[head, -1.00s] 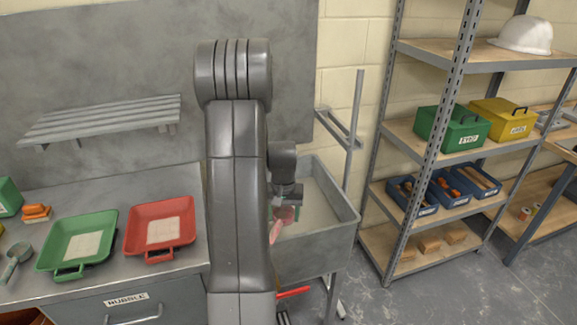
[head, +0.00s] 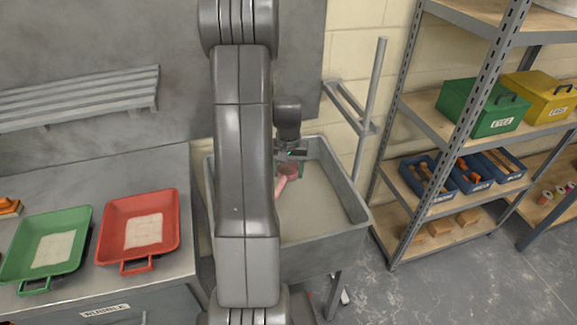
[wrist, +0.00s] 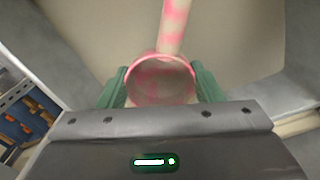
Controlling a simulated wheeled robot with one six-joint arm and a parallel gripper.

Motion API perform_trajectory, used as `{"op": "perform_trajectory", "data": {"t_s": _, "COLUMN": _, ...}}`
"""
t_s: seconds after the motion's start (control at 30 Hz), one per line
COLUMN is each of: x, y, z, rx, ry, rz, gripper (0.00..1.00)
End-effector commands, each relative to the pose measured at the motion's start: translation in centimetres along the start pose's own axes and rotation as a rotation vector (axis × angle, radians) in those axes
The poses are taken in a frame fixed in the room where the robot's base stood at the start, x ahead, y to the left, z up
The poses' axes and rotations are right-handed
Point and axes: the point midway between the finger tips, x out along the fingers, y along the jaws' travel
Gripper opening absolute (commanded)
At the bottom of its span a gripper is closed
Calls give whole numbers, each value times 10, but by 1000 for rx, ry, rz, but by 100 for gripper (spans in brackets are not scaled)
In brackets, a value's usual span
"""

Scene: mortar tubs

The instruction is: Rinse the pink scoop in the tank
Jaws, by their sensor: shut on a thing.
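The pink scoop (wrist: 175,25) is between the green fingers of my gripper (wrist: 160,88) in the wrist view. The fingers are shut on its round cup, and pale grey smears cover parts of the cup and handle. In the head view the scoop (head: 281,184) hangs over the tank, its handle pointing down and left, partly hidden by my arm. The grey tank (head: 352,200) stands right of the bench with a flat, pale beige-grey surface inside. I cannot tell whether the scoop touches that surface.
A red tub (head: 170,245) and a green tub (head: 15,265), each with a pale patch inside, stand on the bench left of my arm. A shelf unit (head: 415,115) with boxes and blue bins stands to the right.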

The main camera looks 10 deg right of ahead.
Motion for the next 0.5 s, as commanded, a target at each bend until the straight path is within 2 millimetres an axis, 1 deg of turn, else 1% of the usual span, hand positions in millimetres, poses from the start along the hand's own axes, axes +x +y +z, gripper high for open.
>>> {"op": "perform_trajectory", "data": {"t_s": 0.03, "x": 9, "y": 0, "z": 0, "rx": 0, "ry": -1, "rz": 0, "gripper": 34}}
{"op": "perform_trajectory", "data": {"t_s": 0.5, "x": 56, "y": 0, "z": 0, "rx": 0, "ry": -1, "rz": 0, "gripper": 34}}
